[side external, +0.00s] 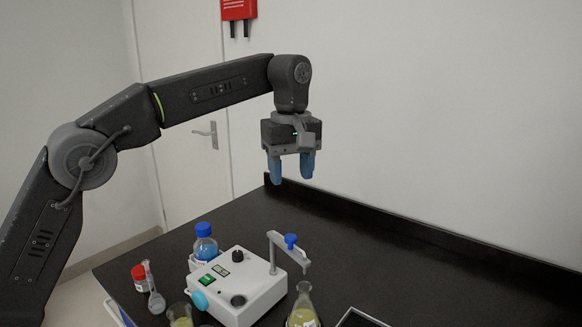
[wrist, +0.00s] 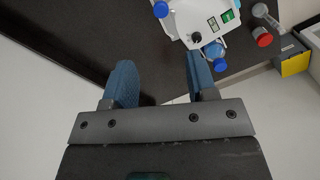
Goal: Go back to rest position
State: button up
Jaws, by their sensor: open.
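My gripper (side external: 291,170) hangs from the arm, pointing down, high above the back edge of the black bench (side external: 390,262). Its two blue fingers are apart with nothing between them. In the wrist view my gripper (wrist: 160,80) also shows open and empty, with the bench edge and pale floor below it. No object touches the fingers.
A white distiller device (side external: 238,285) stands on the bench, well below my gripper. A blue-capped bottle (side external: 205,243), a red-capped jar (side external: 140,277) and a flask with yellow liquid (side external: 303,308) stand around it. A wall lies behind.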

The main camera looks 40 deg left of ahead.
jog(key=shift+r, duration=0.3)
jog(key=s+a+r+m+t, duration=0.1)
jog(key=s+a+m, duration=0.15)
jog(key=s, duration=0.35)
jog(key=s+a+r+m+t, duration=0.1)
jog(key=s+a+m+t, duration=0.15)
jog(key=s, duration=0.35)
jog(key=s+a+f+m+t, duration=0.1)
jog(key=s+f+m, duration=0.2)
jog(key=s+f, duration=0.3)
jog(key=s+a+f+m+t, duration=0.1)
jog(key=s+f+m, duration=0.3)
jog(key=s, duration=0.6)
notch_tip(320, 180, down, 2)
jog(key=shift+s+a, duration=0.25)
jog(key=shift+a, duration=0.35)
